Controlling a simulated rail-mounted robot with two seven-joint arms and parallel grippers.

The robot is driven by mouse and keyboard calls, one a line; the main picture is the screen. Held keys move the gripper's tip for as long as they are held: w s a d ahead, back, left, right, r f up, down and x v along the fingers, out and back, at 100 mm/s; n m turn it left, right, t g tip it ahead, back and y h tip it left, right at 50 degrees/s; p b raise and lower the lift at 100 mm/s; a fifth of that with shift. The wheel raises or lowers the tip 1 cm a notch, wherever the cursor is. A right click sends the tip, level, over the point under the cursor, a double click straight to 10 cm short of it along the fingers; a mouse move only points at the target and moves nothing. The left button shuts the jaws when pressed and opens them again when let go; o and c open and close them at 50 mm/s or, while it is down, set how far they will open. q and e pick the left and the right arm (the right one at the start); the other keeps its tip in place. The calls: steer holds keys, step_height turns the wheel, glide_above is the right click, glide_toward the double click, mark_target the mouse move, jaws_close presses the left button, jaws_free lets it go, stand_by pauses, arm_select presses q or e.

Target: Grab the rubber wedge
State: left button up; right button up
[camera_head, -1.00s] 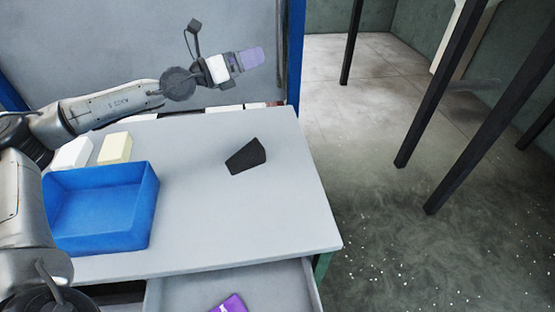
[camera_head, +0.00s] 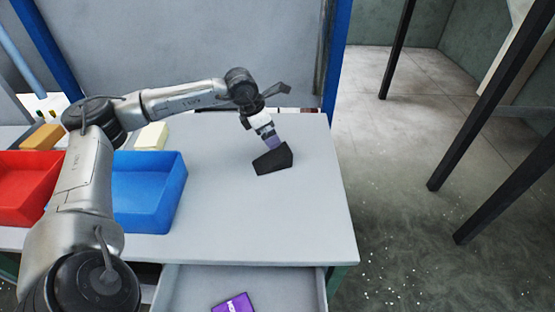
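The black rubber wedge (camera_head: 273,160) lies on the grey table, right of the blue bin. My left gripper (camera_head: 273,144) points down with its purple fingers right at the wedge's upper back side. The fingers overlap the wedge's top edge in the picture. I cannot tell whether they touch it or how far apart they are. My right gripper is not in view.
A blue bin (camera_head: 177,207) and a red bin (camera_head: 28,180) stand on the left of the table (camera_head: 265,225). A pale yellow block (camera_head: 152,136) and an orange block (camera_head: 42,137) lie behind them. An open drawer (camera_head: 285,290) in front holds a purple item (camera_head: 233,303).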

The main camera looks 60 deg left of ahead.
mark_target(280, 153)
arm_select(q)
steer(key=x, duration=0.6)
steer(key=shift+b, duration=0.35)
steer(key=shift+b+x, duration=0.65)
steer(key=shift+x, duration=1.95)
steer(key=shift+s+d, duration=0.1)
steer(key=shift+s, duration=0.05)
steer(key=shift+c, duration=0.3)
steer(key=c, duration=0.9)
steer(key=shift+c, duration=0.6)
steer(key=shift+r, duration=0.15)
